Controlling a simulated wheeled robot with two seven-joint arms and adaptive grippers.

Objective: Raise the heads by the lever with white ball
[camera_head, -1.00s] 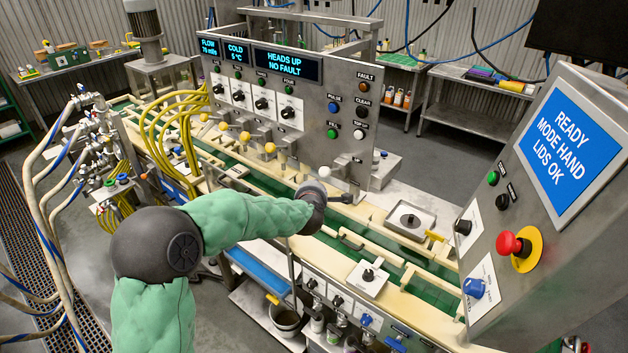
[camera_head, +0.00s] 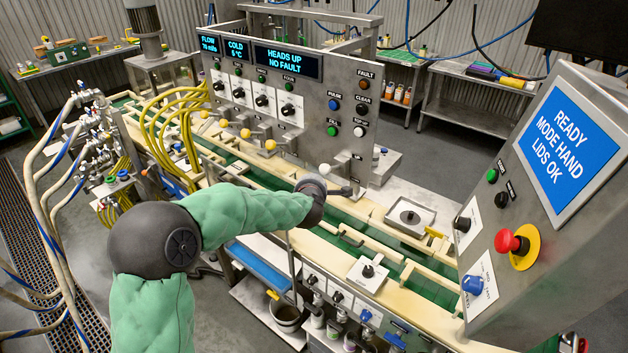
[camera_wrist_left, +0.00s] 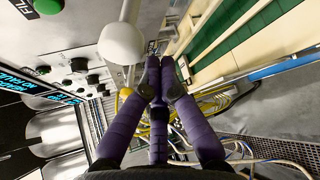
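The white ball (camera_head: 324,169) tops the lever at the near right end of the machine's upright panel. In the left wrist view the white ball (camera_wrist_left: 121,43) is large and close, left of and beyond my fingertips, on a thin light rod. My left gripper (camera_wrist_left: 160,76) has purple fingers with their tips drawn together; I see nothing between them. The ball is beside the fingers, not between them; whether they touch is unclear. In the head view my left wrist hides most of the fingers. The panel display (camera_head: 287,64) reads "HEADS UP NO FAULT". My right gripper is not in view.
Several yellow-ball levers (camera_head: 270,144) stand in a row left of the white one. A control console (camera_head: 540,190) with a red stop button (camera_head: 507,241) stands at right, its screen reading "READY MODE HAND LIDS OK". Conveyor rails and a square tray (camera_head: 411,214) lie right of my wrist.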

